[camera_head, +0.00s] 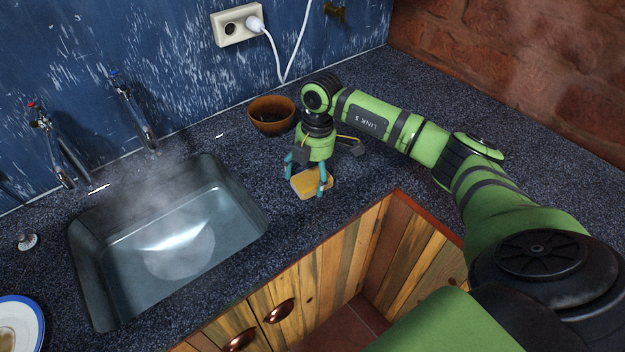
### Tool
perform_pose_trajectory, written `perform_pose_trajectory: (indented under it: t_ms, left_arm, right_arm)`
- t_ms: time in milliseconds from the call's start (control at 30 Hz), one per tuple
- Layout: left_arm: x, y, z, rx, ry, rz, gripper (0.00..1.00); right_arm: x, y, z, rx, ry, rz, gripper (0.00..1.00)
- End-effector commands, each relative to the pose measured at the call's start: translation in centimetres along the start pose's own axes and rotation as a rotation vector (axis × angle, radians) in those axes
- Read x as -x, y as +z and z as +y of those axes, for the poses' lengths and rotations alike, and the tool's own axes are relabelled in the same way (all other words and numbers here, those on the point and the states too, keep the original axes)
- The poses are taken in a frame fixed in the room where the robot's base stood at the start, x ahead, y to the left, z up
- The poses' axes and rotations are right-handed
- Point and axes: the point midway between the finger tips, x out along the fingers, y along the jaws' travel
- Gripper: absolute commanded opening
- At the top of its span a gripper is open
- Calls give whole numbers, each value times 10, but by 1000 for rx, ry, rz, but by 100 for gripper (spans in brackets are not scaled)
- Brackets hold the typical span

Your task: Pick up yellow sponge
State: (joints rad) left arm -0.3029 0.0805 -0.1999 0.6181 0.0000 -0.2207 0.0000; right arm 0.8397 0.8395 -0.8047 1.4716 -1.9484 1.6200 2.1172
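The yellow sponge (307,184) lies on the dark speckled counter, right of the sink and near the counter's front edge. My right gripper (306,180) points down over it, with one teal finger at the sponge's left side and the other at its right. The fingers are spread about as wide as the sponge. Whether they touch it or press on it cannot be told from this view. The gripper body hides part of the sponge's far side. My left gripper is not in view.
A brown bowl (272,115) stands behind and left of my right gripper. A steaming metal sink (88,262) is to the left, with taps (132,110) behind it. A plate (38,318) is at the lower left. A socket (238,25) with a plugged cable is on the blue wall.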

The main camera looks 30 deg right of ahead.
Motion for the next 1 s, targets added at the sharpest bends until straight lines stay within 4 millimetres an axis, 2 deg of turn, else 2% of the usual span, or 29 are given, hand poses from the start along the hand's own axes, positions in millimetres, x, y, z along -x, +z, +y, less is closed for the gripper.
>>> perform_pose_trajectory:
  t_ms: [400,567,667,1000]
  left_arm:
    - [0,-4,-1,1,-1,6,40]
    - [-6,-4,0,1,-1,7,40]
    - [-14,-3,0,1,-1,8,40]
    - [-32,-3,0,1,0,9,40]
  right_arm:
    - [2,0,-1,0,-3,0,62]
    - [18,-2,1,1,2,1,62]
    - [38,-5,1,2,5,1,62]
    - [83,-2,-68,2,1,-5,62]
